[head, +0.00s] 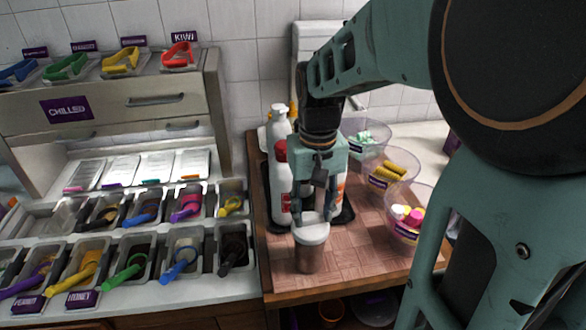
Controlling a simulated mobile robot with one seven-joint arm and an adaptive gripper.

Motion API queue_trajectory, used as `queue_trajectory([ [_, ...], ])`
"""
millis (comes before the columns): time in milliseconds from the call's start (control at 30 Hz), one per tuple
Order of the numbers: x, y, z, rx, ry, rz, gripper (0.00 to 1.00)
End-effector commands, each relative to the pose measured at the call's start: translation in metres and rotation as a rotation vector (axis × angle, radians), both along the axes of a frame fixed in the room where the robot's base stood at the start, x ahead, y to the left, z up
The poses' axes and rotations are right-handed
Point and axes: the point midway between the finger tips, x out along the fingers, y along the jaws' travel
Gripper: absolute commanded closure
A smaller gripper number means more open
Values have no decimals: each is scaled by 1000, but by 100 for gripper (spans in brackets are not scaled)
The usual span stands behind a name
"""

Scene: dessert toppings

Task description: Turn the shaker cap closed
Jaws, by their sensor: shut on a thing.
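The shaker (309,257) stands upright near the front of the wooden counter, with a brownish, see-through lower body. Its pale cap (312,234) sits on top. My gripper (312,218) points down over the cap and is shut on it. The fingers hide part of the cap, and I cannot tell how far the cap is turned.
White bottles, one with a red top (281,153), stand on a dark tray (345,215) close behind my gripper. Clear bowls of toppings (408,213) line the right side. Topping bins (185,255) fill the left counter. Bare wood lies right of the shaker.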

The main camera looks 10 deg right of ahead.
Motion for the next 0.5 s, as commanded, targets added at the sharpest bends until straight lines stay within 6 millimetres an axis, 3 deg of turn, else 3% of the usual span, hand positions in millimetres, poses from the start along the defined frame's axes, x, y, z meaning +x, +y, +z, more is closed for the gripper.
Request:
queue_trajectory([
  [467, 0, 0, 0, 0, -1, -95, 87],
  [500, 0, 0, 0, 0, -1, -94, 60],
])
